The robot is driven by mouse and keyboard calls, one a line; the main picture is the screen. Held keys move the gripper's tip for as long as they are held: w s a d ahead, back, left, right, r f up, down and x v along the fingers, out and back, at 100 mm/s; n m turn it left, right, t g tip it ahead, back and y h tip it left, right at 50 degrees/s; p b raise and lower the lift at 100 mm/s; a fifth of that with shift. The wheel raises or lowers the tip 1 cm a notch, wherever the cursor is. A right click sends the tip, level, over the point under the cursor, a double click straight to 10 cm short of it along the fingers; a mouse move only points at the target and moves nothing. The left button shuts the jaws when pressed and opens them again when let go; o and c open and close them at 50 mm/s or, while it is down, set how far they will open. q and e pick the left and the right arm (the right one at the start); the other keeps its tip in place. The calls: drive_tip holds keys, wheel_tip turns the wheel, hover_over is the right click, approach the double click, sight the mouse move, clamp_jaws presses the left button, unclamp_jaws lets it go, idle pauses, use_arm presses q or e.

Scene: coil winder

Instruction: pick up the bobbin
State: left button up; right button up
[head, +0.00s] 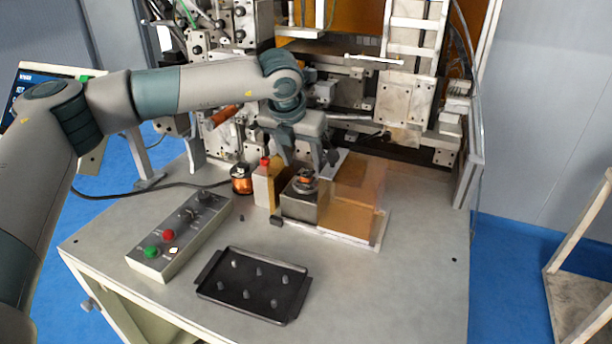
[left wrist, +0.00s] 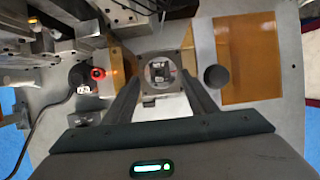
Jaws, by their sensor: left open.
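The bobbin (head: 305,180) looks like a small dark and copper-coloured piece seated on top of a grey metal block (head: 299,207). In the left wrist view the bobbin (left wrist: 161,73) shows inside a round opening in a square grey frame. My left gripper (head: 311,163) is open and points down just above the block. In the left wrist view the left gripper's fingertips (left wrist: 160,80) appear on either side of the frame, with nothing held between them. Whether the fingers touch anything cannot be told. My right gripper is not in view.
A copper wire spool (head: 241,181) and a light block with a red top (head: 264,181) stand left of the fixture. An amber cover (head: 352,198) stands close on its right. A button box (head: 178,236) and a black pegged tray (head: 253,286) lie in front.

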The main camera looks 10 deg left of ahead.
sight(305, 169)
use_arm(q)
drive_tip(key=p+x, duration=0.1)
drive_tip(key=x, duration=0.2)
drive_tip(key=shift+f, duration=0.1)
drive_tip(key=shift+w+f, duration=0.15)
drive_tip(key=shift+f, duration=0.15)
drive_tip(key=shift+w+f, duration=0.1)
drive_tip(key=shift+f, duration=0.1)
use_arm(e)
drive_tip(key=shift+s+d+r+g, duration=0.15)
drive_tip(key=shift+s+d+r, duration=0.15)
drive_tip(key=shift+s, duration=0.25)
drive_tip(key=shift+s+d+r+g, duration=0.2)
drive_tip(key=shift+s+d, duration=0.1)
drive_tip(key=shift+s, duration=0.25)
use_arm(q)
drive_tip(key=c, duration=1.1)
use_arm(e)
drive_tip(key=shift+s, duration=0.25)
